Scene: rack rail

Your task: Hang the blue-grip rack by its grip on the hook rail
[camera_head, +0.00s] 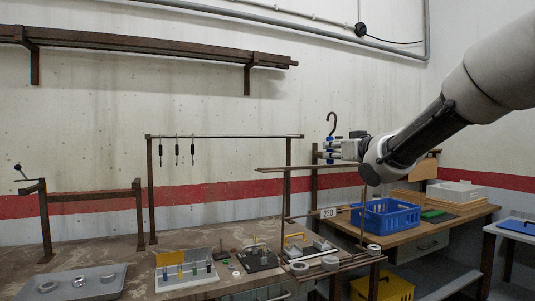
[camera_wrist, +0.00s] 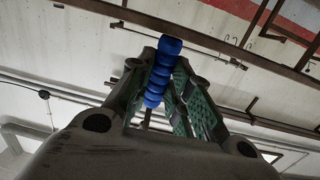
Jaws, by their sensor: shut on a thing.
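My gripper (camera_head: 338,150) is shut on the ribbed blue grip (camera_head: 330,144) of the rack, above the workbench at centre right. A dark open hook (camera_head: 331,122) rises upright from the top of the grip. A thin brown bar (camera_head: 300,168) crosses just below the gripper; I cannot tell how much of the structure under it belongs to the rack. In the wrist view the blue grip (camera_wrist: 162,75) stands between both finger pads. The hook rail (camera_head: 225,136) is a thin horizontal bar on two dark posts, left of my gripper and apart from the hook.
Several dark slim pieces (camera_head: 177,150) hang at the rail's left part. Below are a white tray with a yellow panel (camera_head: 185,272), a grey tray (camera_head: 70,285) and small fixtures. A blue crate (camera_head: 385,217) stands at right. A brown wall beam (camera_head: 140,40) runs high at left.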

